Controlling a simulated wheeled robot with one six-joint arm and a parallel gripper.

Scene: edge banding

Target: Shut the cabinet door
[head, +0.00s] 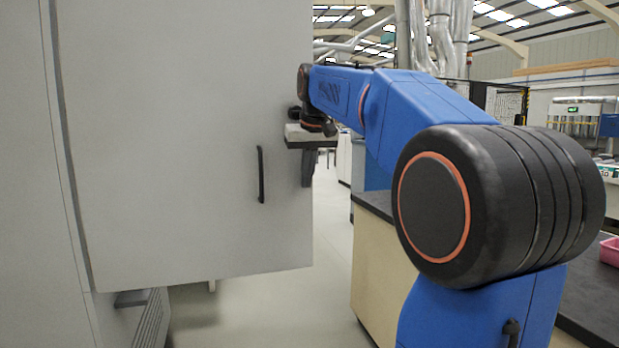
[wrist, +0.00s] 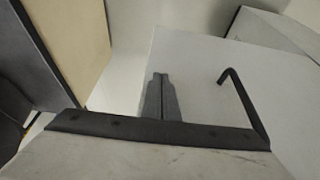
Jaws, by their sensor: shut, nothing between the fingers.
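The cabinet door (head: 190,150) is a large pale grey panel in the head view. It stands open, swung out from the cabinet (head: 40,200), with its hinge side at the left. A black bar handle (head: 261,175) is on its face near the free edge; the handle also shows in the wrist view (wrist: 240,98). My gripper (head: 307,182) is at the door's free edge, right of the handle and apart from it. In the wrist view its fingers (wrist: 160,80) are together and empty, overlapping the door's edge. Whether they touch the door I cannot tell.
A bench (head: 375,270) with a dark top and cream side stands to the right behind my arm. A pink container (head: 609,251) sits on a dark surface at the far right. Grey floor (head: 290,310) lies open below and right of the door.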

